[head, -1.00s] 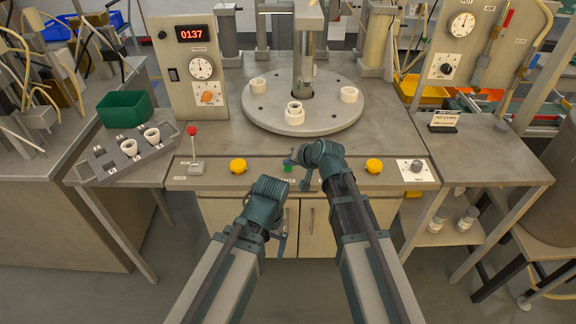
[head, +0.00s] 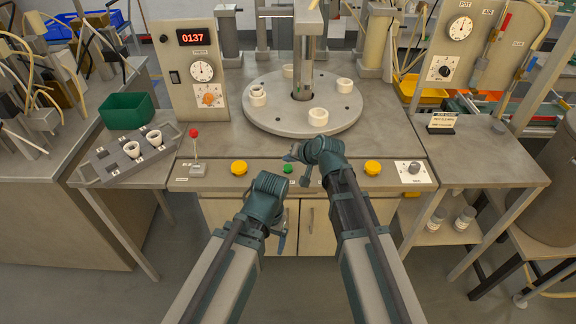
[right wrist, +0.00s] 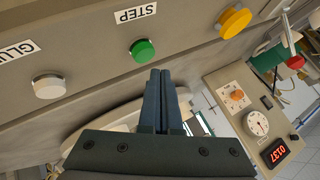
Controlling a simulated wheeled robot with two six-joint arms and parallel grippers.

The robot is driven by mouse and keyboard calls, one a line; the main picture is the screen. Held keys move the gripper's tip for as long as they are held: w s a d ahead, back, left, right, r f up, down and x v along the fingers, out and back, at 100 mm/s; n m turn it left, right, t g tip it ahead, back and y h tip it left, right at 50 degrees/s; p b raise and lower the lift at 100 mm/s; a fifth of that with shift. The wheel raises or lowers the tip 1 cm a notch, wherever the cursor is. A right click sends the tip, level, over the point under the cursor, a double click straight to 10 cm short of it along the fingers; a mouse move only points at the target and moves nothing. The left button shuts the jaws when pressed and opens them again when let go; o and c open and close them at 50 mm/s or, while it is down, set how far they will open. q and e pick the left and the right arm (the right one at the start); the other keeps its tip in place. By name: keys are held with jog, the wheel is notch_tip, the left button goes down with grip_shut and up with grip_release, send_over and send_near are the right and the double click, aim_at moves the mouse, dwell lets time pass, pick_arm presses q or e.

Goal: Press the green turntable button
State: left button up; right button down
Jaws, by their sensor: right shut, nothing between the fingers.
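The green button (head: 288,169) sits on the front panel of the bench, between two yellow buttons. In the right wrist view the green button (right wrist: 142,49) is beside a label reading STEP. My right gripper (head: 291,155) is shut and empty, just behind the button in the head view. In the right wrist view its fingertips (right wrist: 161,74) are close to the button, with a small gap in the picture. The round turntable (head: 270,118) carries several white cups. My left gripper (head: 281,240) hangs low in front of the bench; its fingers are too small to judge.
Yellow buttons (head: 239,167) (head: 373,167) flank the green one. A white button (right wrist: 48,86) is near it in the right wrist view. A red-knobbed lever (head: 194,133) stands left on the bench, and a dial plate (head: 414,168) lies right. A grey rack (head: 113,164) holds two cups.

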aim_at(289, 170)
jog(key=shift+r+p, duration=1.95)
jog(key=shift+r, duration=0.25)
jog(key=shift+f, duration=0.1)
jog(key=shift+s, duration=0.1)
jog(key=s+d+f+n+g+h, duration=0.2)
jog(key=s, duration=0.6)
jog(key=s+d+f+n+g+h, duration=0.1)
jog(key=s+f+g+h, duration=0.1)
jog(key=s, duration=0.7)
jog(key=s+d+f+n+g+h, duration=0.2)
jog(key=s+g, duration=0.1)
jog(key=s, duration=0.5)
jog(key=shift+s+d+f+n+g+h, duration=0.25)
jog(key=shift+d+n+g+h, duration=0.05)
jog(key=shift+g+h, duration=0.1)
